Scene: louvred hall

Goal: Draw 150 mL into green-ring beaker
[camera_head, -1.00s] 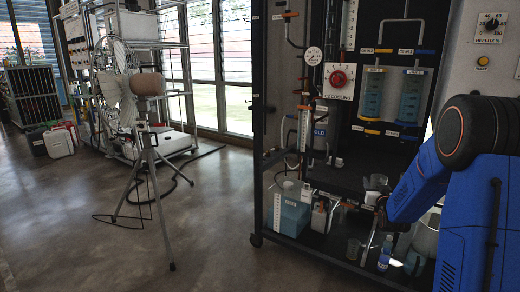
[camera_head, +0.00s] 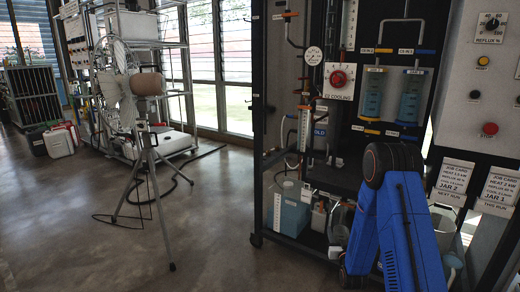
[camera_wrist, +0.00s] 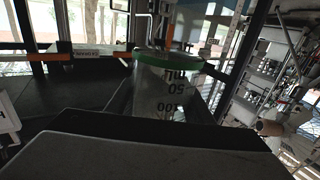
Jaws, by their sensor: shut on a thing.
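The green-ring beaker (camera_wrist: 165,95) fills the middle of the wrist view. It is clear glass with a green band near its upper edge in the picture, and its printed "mL", "50" and "100" appear upside down. I see no clear liquid in it. My gripper (camera_wrist: 160,125) is shut on this beaker; its dark body fills the bottom of the wrist view. In the head view my blue arm hides the gripper and the beaker. Two clear jars with blue liquid, a left one (camera_head: 374,95) and a right one (camera_head: 411,98), hang on the rack's dark panel.
A red cooling knob (camera_head: 339,78) and a round gauge (camera_head: 313,55) sit on the rack. A blue-filled container (camera_head: 291,215) stands on its lower shelf. JAR 2 (camera_head: 453,178) and JAR 1 (camera_head: 499,185) cards hang at right. A tripod (camera_head: 150,180) stands left on open floor.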

